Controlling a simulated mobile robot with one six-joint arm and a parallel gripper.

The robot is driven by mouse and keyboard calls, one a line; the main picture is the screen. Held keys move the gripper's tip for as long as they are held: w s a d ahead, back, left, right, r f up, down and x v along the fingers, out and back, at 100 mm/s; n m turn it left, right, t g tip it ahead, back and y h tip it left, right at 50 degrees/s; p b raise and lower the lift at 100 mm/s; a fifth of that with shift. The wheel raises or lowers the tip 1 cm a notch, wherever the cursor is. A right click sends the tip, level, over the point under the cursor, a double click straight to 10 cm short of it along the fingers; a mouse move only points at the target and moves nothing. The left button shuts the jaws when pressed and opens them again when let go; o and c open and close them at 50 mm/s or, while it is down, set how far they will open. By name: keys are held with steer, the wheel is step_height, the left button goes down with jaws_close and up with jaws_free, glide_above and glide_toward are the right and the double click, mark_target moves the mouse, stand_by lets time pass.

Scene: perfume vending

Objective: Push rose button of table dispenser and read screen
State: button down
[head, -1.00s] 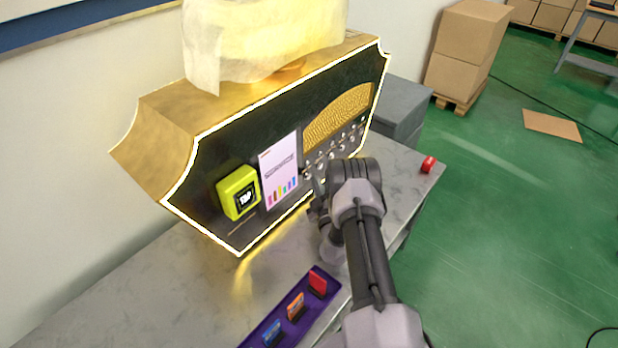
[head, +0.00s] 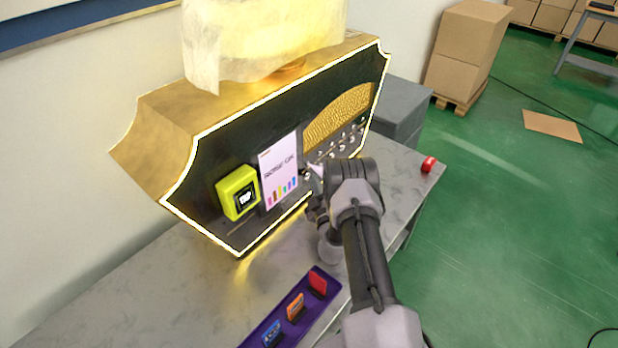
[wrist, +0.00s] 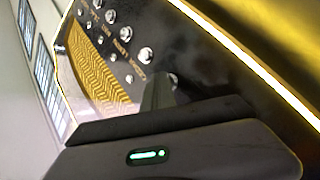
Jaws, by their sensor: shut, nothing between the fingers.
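The table dispenser (head: 215,190) is a gold-sided box with a dark front and lit edges. Its white screen (head: 280,170) appears to read "ROSE OK" above a row of coloured bars. A row of silver buttons (head: 345,140) runs along the front to the right of the screen. In the wrist view several silver buttons (wrist: 124,33) have labels too small to read surely. My gripper (wrist: 160,92) is shut and empty, its tip at the nearest button (wrist: 172,80), partly hiding it; I cannot tell whether they touch. In the head view my arm hides some of the front.
A yellow-green tap box (head: 238,192) is on the dispenser front, left of the screen. A purple tray (head: 325,281) with coloured cards lies on the grey table (head: 190,290). A small red object (head: 429,164) sits at the table's right end. Boxes (head: 465,45) stand behind on the green floor.

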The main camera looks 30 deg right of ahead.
steer(key=shift+s+d, duration=0.25)
steer(key=shift+s, duration=0.55)
steer(key=s, duration=0.1)
steer(key=s+d+p, duration=0.1)
steer(key=s, duration=0.2)
steer(key=shift+s+d, duration=0.3)
steer(key=shift+s, duration=0.05)
stand_by(0.4)
